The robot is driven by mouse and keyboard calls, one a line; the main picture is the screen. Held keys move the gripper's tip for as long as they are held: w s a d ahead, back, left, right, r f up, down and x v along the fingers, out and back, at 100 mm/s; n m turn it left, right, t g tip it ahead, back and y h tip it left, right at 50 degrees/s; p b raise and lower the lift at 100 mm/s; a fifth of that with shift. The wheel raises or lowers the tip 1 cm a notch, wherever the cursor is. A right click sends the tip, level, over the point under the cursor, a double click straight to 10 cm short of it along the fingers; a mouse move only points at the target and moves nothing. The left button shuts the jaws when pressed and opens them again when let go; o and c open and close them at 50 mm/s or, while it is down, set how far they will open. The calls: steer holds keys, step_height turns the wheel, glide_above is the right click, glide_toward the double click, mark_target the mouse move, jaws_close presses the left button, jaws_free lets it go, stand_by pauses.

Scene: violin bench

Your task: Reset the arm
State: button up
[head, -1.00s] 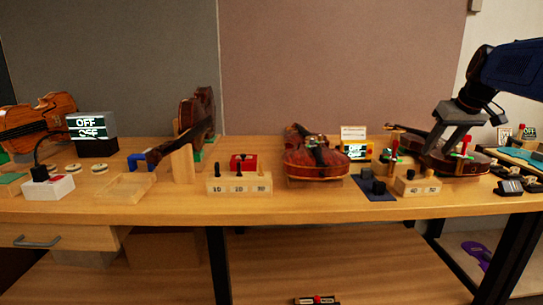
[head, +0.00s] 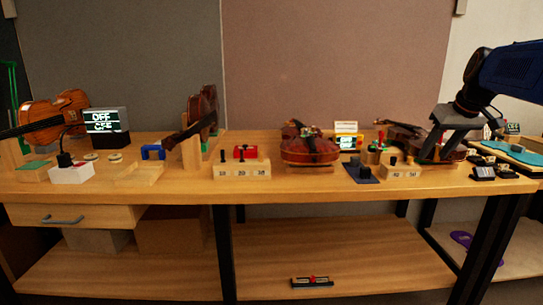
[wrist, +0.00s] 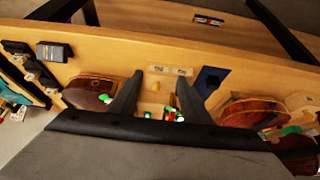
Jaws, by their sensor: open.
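My gripper (head: 440,152) hangs at the right end of the bench in the head view, in front of the rightmost violin (head: 400,130). In the wrist view my gripper (wrist: 156,95) shows two dark fingers spread apart with nothing held between them. Beyond the fingers, a wooden block with two labels (wrist: 170,71) and small coloured parts lie on the bench. One violin body (wrist: 90,92) lies left of the fingers and another (wrist: 252,110) lies to the right. My arm reaches in from the right edge of the head view.
The wooden bench (head: 330,190) carries several violins, label blocks, a blue pad (head: 361,173) and display boxes (head: 105,124). A teal mat (head: 510,152) lies at the far right. The lower shelf (head: 330,255) is mostly bare, with a small dark item (head: 312,282) on it.

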steer(key=s+a+f, duration=0.6)
steer(key=s+f, duration=0.2)
steer(key=s, duration=0.2)
steer(key=s+a+f, duration=0.6)
steer(key=s+f, duration=0.2)
steer(key=s, duration=0.3)
steer(key=s+a+f, duration=0.6)
steer(key=s+f, duration=0.2)
steer(key=s, duration=0.2)
steer(key=shift+s+g, duration=0.4)
